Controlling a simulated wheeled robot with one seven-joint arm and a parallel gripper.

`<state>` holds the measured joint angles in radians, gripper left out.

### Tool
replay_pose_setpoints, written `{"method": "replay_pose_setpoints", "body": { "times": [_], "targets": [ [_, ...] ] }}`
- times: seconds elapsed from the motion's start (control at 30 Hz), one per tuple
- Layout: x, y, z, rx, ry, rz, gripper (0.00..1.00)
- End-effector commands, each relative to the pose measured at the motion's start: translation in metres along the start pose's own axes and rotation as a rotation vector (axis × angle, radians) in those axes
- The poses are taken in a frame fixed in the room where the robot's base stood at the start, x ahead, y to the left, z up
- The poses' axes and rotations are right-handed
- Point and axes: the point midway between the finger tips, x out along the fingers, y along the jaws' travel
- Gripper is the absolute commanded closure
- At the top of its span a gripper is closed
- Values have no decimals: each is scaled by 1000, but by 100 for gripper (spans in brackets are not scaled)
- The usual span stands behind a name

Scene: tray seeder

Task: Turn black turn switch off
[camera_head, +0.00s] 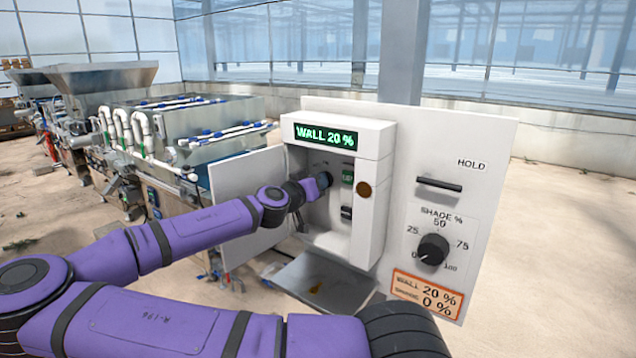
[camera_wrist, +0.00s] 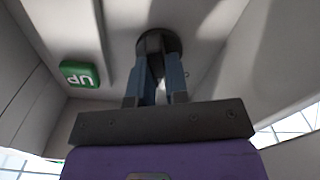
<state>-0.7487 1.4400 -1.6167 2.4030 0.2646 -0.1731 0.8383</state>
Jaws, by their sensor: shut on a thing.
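The black turn switch (camera_wrist: 158,37) is a round dark knob on the pale inner wall of the recess, seen in the wrist view. My gripper (camera_wrist: 158,60) is shut on it, with one finger at each side. In the head view my gripper (camera_head: 313,185) reaches into the open recess of the white control box (camera_head: 371,215), and the switch is hard to make out there. The switch's pointer and any markings around it cannot be read.
A green UP button (camera_wrist: 79,75) is beside the switch. A black shade dial (camera_head: 432,249) and a HOLD bar (camera_head: 439,185) are on the panel at right. The display (camera_head: 325,136) reads WALL 20 %. An open door (camera_head: 247,190) stands left of the recess.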

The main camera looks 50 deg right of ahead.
Motion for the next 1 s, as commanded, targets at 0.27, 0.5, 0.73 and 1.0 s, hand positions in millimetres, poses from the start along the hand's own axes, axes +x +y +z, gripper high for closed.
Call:
{"method": "replay_pose_setpoints", "body": {
  "times": [0.27, 0.5, 0.73, 1.0],
  "targets": [
    [0, -2, 0, -262, 2, -1, 100],
    [0, -4, 0, -467, 2, -2, 100],
    [0, -4, 0, -613, 3, -2, 100],
    [0, -5, 0, -702, 3, -2, 100]
  ]
}}
